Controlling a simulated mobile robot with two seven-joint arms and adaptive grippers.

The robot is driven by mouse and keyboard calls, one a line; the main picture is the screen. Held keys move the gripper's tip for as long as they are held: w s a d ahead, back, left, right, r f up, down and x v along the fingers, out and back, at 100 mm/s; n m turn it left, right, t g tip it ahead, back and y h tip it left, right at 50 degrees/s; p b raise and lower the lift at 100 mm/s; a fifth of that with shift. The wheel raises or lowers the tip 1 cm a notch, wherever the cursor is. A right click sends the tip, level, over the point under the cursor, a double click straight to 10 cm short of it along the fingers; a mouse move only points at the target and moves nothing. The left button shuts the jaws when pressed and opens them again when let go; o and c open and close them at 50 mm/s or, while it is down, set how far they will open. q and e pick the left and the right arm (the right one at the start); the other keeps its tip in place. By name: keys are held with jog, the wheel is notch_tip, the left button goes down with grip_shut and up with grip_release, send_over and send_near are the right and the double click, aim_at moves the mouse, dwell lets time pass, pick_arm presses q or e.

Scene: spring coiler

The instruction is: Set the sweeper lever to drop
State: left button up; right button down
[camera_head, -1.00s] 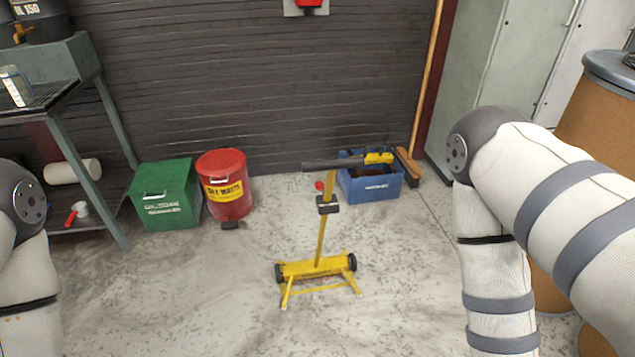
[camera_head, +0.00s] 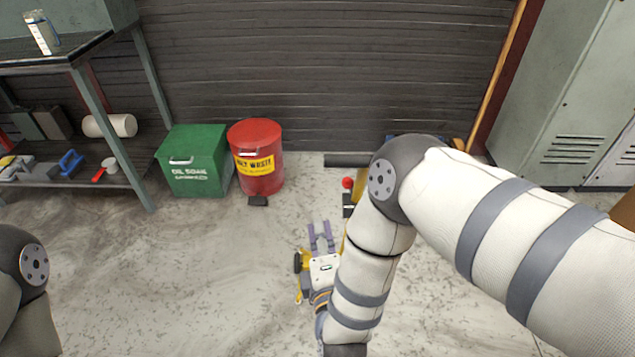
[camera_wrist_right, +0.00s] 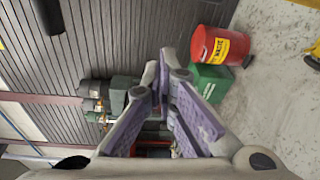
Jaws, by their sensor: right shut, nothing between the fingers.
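The yellow sweeper (camera_head: 301,262) stands on the floor, mostly hidden behind my right arm. Its black handle (camera_head: 346,160), a black block on its post (camera_head: 348,203) and a bit of its base show. A small red knob (camera_head: 347,183) shows just above the block; I cannot tell whether it is the lever. My right gripper (camera_head: 320,231) is shut and empty, in front of the sweeper base's left part in the head view. Its purple-padded fingers also show in the right wrist view (camera_wrist_right: 168,92). A yellow part shows at that view's right edge. My left gripper is out of view.
A red waste can (camera_head: 257,150) and a green bin (camera_head: 194,165) stand by the dark wall. A shelf bench (camera_head: 90,50) is at left, grey lockers (camera_head: 560,100) at right. A broom handle leans by the lockers. The floor in front of the bins is clear.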

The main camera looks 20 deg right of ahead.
aim_at(348, 188)
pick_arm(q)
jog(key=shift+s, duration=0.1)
pick_arm(e)
jog(key=shift+w+a+r+n+t, duration=0.2)
jog(key=shift+w+r+n+t, duration=0.1)
jog(key=shift+r, duration=0.25)
jog(key=w+d, duration=0.5)
jog(key=w, duration=0.3)
jog(key=shift+r, duration=0.25)
